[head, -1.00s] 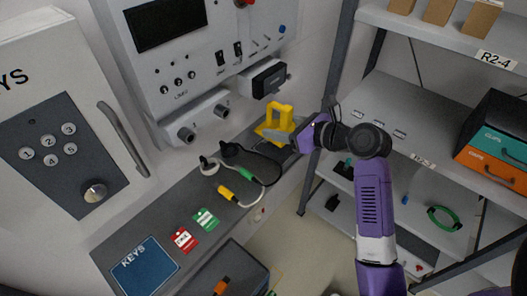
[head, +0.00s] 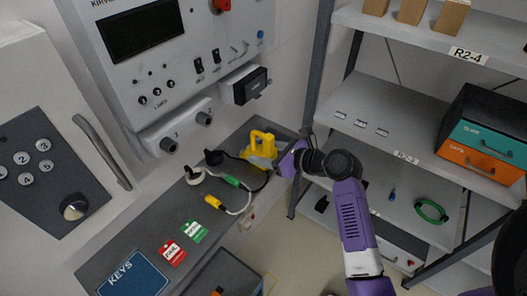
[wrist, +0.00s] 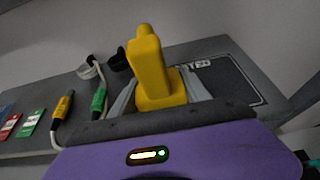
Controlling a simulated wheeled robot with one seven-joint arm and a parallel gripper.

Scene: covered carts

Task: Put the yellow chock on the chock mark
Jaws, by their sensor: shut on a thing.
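The yellow chock (head: 265,143), a block with an upright handle, is at the far right end of the grey bench. It also shows in the wrist view (wrist: 147,62), upright between my grey fingers. My gripper (head: 280,160) is shut on it; in the wrist view the fingers (wrist: 155,90) sit on both sides of its base. A dark rectangle with a white outline and letters ending in "TED" (wrist: 233,82) lies on the bench just behind and right of the chock; part of it is hidden. I cannot tell whether it is the chock mark, or whether the chock touches the bench.
A cable with a yellow plug (head: 214,202) and a green plug (head: 232,181) lies left of the chock. Red (head: 172,253) and green (head: 194,231) tags and a blue KEYS board (head: 132,274) lie nearer. A control panel (head: 165,60) stands behind; shelves (head: 400,125) stand right.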

